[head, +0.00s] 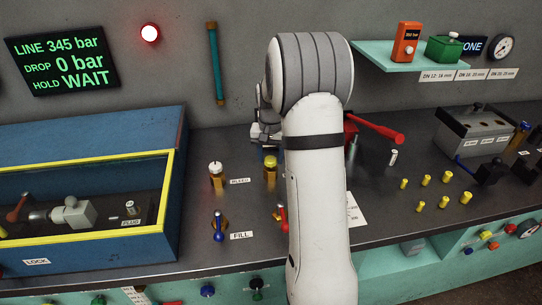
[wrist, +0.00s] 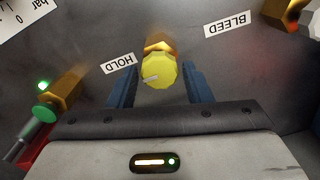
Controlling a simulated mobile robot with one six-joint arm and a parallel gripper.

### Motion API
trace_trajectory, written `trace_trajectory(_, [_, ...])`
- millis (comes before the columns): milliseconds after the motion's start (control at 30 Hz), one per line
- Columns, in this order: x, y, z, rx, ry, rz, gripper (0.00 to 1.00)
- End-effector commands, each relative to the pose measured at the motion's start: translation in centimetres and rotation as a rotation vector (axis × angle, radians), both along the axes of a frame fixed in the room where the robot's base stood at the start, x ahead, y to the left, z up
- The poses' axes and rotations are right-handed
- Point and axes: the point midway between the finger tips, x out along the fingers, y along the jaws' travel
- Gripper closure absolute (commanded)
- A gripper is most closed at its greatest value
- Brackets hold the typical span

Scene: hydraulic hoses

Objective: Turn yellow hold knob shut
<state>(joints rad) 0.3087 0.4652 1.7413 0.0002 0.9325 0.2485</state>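The yellow hold knob (head: 270,161) sits upright on a brass valve body on the bench, next to the BLEED label. In the wrist view the faceted yellow knob (wrist: 160,72), with a pale mark on its top, lies between my gripper's two blue fingers (wrist: 160,64). A narrow gap shows on each side, so my gripper is open around or just above the knob; I cannot tell the height. The HOLD label (wrist: 118,64) is beside it. In the head view my gripper (head: 265,135) is partly hidden behind my arm. The wall display (head: 62,62) reads LINE 345 bar, DROP 0 bar, HOLD WAIT.
A white-topped bleed valve (head: 216,172) stands left of the knob. A blue fill lever (head: 219,227) and a red lever (head: 283,218) are nearer the front. A red-handled tool (head: 375,127) lies right of my arm. A blue crate (head: 172,185) fills the left. A red lamp (head: 150,33) glows.

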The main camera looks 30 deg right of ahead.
Motion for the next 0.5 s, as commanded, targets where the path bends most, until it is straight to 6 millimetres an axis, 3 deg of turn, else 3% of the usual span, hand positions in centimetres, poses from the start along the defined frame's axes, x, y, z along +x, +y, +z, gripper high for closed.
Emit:
trace_trajectory(167, [-0.04,0.00,-0.05,0.001,0.001,0.001,0.41])
trace_trajectory(500, [0.00,-0.03,0.92,-0.001,-0.001,0.001,0.41])
